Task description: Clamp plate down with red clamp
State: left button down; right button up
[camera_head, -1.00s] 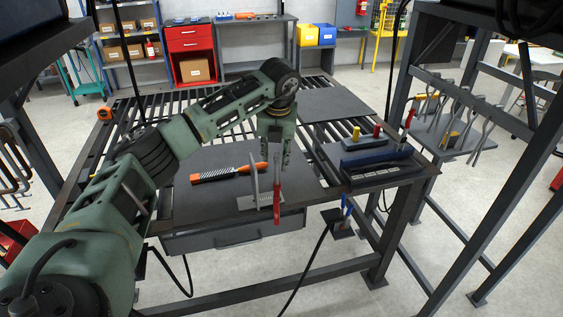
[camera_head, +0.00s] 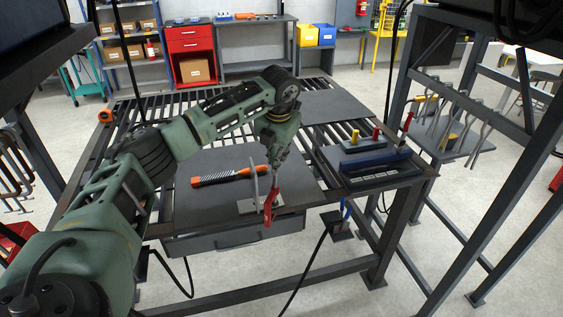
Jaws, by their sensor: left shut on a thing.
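The red clamp (camera_head: 275,200) stands at the front edge of the worktable, with a grey upright bar and a red handle that hangs tilted past the edge. My left gripper (camera_head: 270,178) is shut on the clamp's upper part from above. A small light grey plate (camera_head: 250,205) lies on the dark work surface at the front edge, right by the clamp. The clamp covers part of the plate, and I cannot tell whether its jaws press on it. My right gripper is not in view.
An orange-handled rasp (camera_head: 228,176) lies behind the plate. A dark tray (camera_head: 382,172) with a blue block stands to the right. A blue-handled tool (camera_head: 344,208) is at the table's right front. An orange tape measure (camera_head: 106,116) sits at the back left corner.

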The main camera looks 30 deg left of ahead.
pick_arm(q)
jog(key=m, duration=0.2)
jog(key=m+p, duration=0.1)
jog(key=m, duration=0.1)
jog(key=shift+a+r, duration=0.15)
jog(key=shift+a, duration=0.05)
jog(key=m+p, duration=0.1)
jog(key=m, duration=0.2)
jog(key=shift+m, duration=0.4)
jog(key=shift+m+p, duration=0.4)
jog(key=shift+m, duration=0.7)
jog(key=m+p, duration=0.1)
jog(key=m, duration=0.4)
jog(key=shift+w, duration=0.1)
jog(key=m, duration=0.2)
jog(key=shift+m, duration=0.3)
jog(key=shift+w+d+f+m+p, duration=0.1)
jog(key=shift+f+m+p, duration=0.15)
jog(key=shift+m, duration=0.65)
